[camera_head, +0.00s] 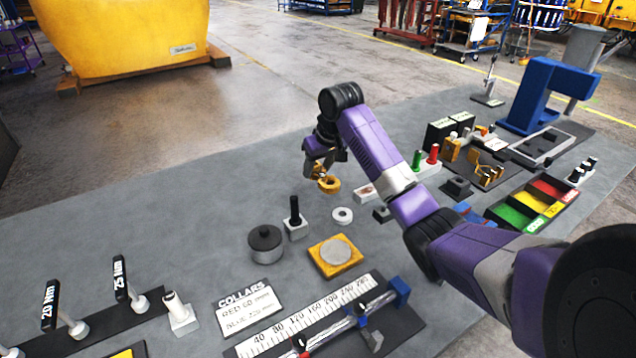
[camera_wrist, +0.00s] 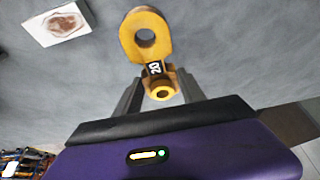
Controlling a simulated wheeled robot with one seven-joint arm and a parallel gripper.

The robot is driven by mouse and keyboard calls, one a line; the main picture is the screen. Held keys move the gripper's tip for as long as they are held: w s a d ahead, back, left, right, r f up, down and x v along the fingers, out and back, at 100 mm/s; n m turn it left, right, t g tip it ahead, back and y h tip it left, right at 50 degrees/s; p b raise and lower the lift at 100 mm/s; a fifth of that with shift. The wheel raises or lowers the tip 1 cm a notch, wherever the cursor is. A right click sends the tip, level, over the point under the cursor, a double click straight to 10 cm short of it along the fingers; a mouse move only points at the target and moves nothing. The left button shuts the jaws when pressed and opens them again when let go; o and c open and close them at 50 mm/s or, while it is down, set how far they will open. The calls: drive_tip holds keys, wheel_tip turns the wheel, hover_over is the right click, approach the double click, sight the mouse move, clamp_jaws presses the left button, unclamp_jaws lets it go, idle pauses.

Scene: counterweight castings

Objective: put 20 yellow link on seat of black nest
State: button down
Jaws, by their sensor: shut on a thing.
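The yellow link (camera_wrist: 128,38) is in my gripper (camera_wrist: 160,92), which is shut on its smaller end. A black tag reading 20 sits between its large ring and the small end. In the head view the yellow link (camera_head: 329,184) hangs just below my gripper (camera_head: 318,170), above the grey table. A low black block (camera_head: 457,187) to the right of my arm may be the black nest, but I cannot be sure. Another small dark block (camera_head: 383,214) is partly hidden by my arm. No nest shows in the wrist view.
A white plate with a brown patch (camera_head: 367,192) and a light ring (camera_head: 343,215) lie near the link. A black post on a block (camera_head: 295,224) stands nearer. Yellow pieces (camera_head: 487,172), coloured trays (camera_head: 536,205) and a blue press (camera_head: 545,95) are at right. The table's far left is clear.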

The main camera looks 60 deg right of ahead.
sight(318, 171)
wheel_tip(318, 171, up, 13)
drive_tip(key=shift+r+b, duration=0.15)
drive_tip(key=shift+b, duration=0.3)
